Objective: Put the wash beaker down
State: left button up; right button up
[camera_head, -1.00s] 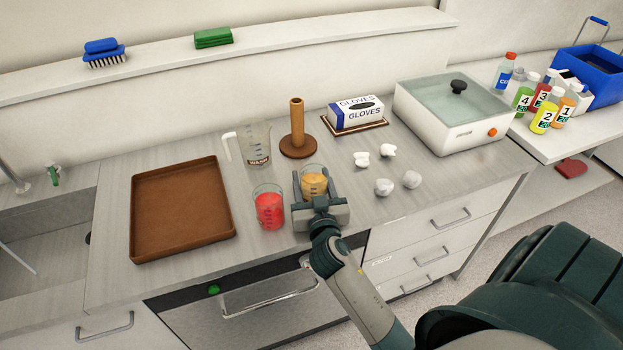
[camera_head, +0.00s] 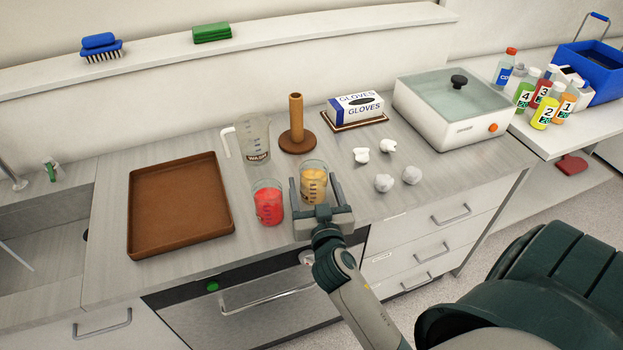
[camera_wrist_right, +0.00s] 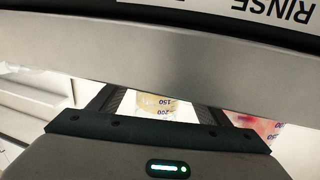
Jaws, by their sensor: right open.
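A clear jug marked WASH (camera_head: 254,140) with a white handle stands upright on the bench, left of the wooden post. A clear beaker with amber contents (camera_head: 314,186) stands upright on the bench near its front edge; its scale also shows in the right wrist view (camera_wrist_right: 155,104). My right gripper (camera_head: 313,181) is open, with one finger on each side of the amber beaker. Whether the fingers touch the glass cannot be told. A beaker with red contents (camera_head: 268,204) stands just to the left. My left gripper is out of view.
A brown tray (camera_head: 133,205) lies at the left of the bench. A wooden post (camera_head: 296,118), glove box (camera_head: 357,106), several white lumps (camera_head: 383,183) and a lidded bath (camera_head: 440,120) stand behind and right. Bottles (camera_head: 543,112) stand on the right bench.

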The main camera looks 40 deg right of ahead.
aim_at(316, 195)
jog(key=b+v, duration=0.1)
jog(key=v, duration=0.5)
jog(key=shift+s+f+b, duration=0.1)
jog(key=shift+b, duration=0.2)
jog(key=shift+v, duration=0.9)
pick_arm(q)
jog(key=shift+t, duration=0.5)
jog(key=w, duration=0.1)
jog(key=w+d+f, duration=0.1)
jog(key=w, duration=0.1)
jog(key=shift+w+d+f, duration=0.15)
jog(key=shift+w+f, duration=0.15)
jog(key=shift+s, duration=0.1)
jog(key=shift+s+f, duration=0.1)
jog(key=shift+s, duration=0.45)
